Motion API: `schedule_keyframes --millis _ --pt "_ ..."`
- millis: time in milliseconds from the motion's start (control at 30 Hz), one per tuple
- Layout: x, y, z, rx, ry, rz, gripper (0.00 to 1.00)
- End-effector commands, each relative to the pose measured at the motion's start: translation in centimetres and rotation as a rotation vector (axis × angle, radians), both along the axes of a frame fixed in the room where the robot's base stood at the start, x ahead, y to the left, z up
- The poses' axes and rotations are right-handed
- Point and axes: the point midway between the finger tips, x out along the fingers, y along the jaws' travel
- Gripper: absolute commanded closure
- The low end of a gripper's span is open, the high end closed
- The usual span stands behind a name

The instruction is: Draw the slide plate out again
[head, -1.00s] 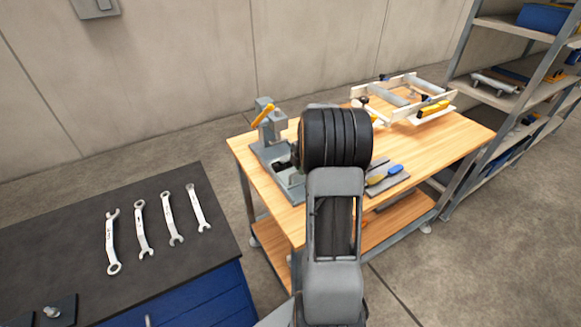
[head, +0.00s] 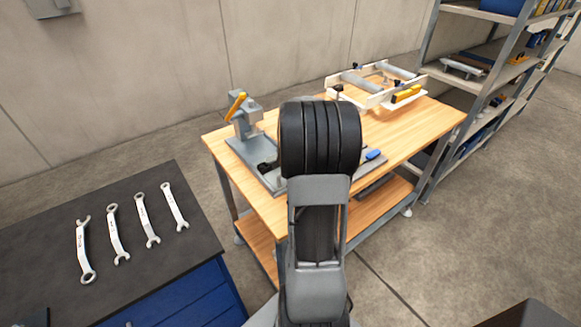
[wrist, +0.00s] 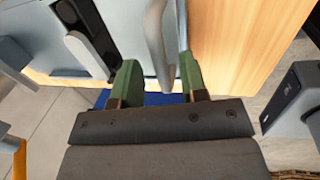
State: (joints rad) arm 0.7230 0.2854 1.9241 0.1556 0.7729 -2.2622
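In the wrist view, the green fingers of my gripper (wrist: 158,80) stand apart. A curved grey bar-like handle (wrist: 156,45) lies in the gap between them, and I see no clear grip on it. A pale grey flat plate (wrist: 125,18) lies beyond the fingers; I cannot tell whether this is the slide plate. In the head view, a grey fixture (head: 246,118) with an orange lever (head: 236,106) stands on a flat grey base (head: 250,154) at the bench's left. My arm hides the gripper and part of this area there.
The wooden workbench (head: 432,118) carries a roller frame (head: 370,80) at the back and a blue-handled tool (head: 372,154) right of my arm. A dark-topped cabinet (head: 150,215) with several wrenches is at left. Shelving (head: 470,70) stands at right.

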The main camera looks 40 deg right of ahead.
Motion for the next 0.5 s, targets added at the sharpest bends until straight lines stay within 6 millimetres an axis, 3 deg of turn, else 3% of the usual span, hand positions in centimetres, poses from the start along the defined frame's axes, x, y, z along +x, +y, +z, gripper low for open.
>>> schedule_keyframes --millis 267,500 --pt "0.0 0.0 0.2 0.000 0.000 0.000 0.60" --pt "-0.6 0.0 3.4 -0.002 -0.004 0.000 0.60"
